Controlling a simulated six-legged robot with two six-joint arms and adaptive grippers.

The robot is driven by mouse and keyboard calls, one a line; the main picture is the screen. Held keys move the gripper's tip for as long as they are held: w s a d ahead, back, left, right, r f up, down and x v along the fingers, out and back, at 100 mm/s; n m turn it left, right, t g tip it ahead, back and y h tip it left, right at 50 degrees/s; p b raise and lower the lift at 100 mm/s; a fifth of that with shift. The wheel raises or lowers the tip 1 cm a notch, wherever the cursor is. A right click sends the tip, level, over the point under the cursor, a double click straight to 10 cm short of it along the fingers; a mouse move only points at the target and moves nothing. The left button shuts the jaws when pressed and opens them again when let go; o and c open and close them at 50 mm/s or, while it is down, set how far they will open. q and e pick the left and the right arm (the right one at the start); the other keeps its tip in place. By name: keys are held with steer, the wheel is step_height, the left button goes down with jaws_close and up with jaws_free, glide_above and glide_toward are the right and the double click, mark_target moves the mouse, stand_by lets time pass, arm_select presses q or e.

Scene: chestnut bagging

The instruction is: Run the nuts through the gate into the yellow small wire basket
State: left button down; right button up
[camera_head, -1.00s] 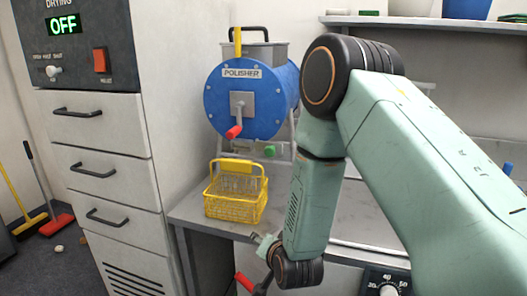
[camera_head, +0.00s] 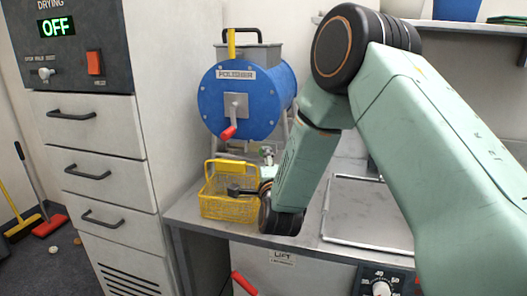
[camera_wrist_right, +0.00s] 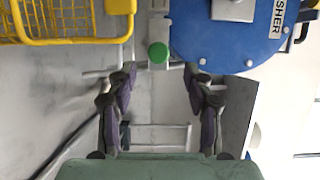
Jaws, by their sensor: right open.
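The yellow small wire basket (camera_head: 228,209) stands upright on the bench below and in front of the blue polisher (camera_head: 211,100). Its rim also shows at the upper left of the right wrist view (camera_wrist_right: 80,41). I see no nuts inside it. A green knob (camera_wrist_right: 158,52) sits low on the polisher's front, just ahead of my right fingertips. My right gripper (camera_wrist_right: 160,78) is open, with a finger on each side of the knob's line and nothing between them. In the head view my wrist partly hides the basket's right side. My left gripper is out of view.
The polisher has a red crank handle (camera_head: 228,132) and a yellow lever (camera_head: 231,42) on top. A drying cabinet (camera_head: 95,130) stands left of the bench. A flat tray (camera_head: 368,205) lies on the bench at right. A red handle (camera_head: 244,283) juts out below the bench front.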

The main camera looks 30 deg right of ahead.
steer(key=shift+x, duration=4.05)
steer(key=shift+f, duration=0.1)
steer(key=shift+s, duration=0.1)
jaws_close()
